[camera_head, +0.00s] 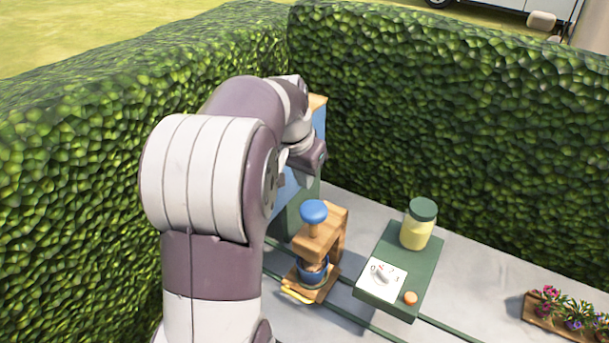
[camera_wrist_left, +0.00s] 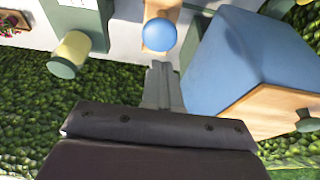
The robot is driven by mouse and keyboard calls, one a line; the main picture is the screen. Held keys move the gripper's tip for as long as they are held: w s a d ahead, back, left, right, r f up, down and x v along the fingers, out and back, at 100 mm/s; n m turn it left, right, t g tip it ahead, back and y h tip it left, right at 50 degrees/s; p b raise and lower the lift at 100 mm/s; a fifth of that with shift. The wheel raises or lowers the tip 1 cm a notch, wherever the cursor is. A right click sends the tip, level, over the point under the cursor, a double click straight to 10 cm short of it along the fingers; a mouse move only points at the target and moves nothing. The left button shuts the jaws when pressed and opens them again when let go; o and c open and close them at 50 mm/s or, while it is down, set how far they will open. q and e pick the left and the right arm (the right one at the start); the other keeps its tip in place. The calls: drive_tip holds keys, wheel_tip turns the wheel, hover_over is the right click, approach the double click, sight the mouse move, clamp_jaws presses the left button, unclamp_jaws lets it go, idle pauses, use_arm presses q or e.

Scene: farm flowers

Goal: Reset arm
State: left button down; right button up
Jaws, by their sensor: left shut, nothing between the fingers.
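My left arm rises in the left of the head view and bends over towards the hedge corner. Its left gripper (camera_head: 304,180) points down beside a blue box with a wooden top, partly hidden by the arm. In the left wrist view the fingers of the left gripper (camera_wrist_left: 160,72) are together with nothing between them. They are near the blue knob (camera_wrist_left: 157,34) of a wooden press and apart from the blue box (camera_wrist_left: 235,60). My right gripper is not in view.
The wooden press (camera_head: 335,222) with its blue knob stands on the pale floor. A green stand (camera_head: 425,262) holds a yellow jar (camera_head: 417,230), a white dial plate and an orange button. A flower planter (camera_head: 540,318) is at the right. Tall hedges (camera_head: 450,110) close off the back and left.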

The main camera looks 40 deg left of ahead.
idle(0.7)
use_arm(q)
drive_tip(key=s+d+f+g, duration=0.1)
drive_tip(key=s+d+f, duration=0.4)
drive_tip(key=d, duration=0.3)
drive_tip(key=s+d+f+m+g, duration=0.1)
drive_tip(key=s+d+f, duration=0.4)
drive_tip(key=d+f, duration=0.3)
drive_tip(key=shift+s+d, duration=0.4)
drive_tip(key=shift+d, duration=0.2)
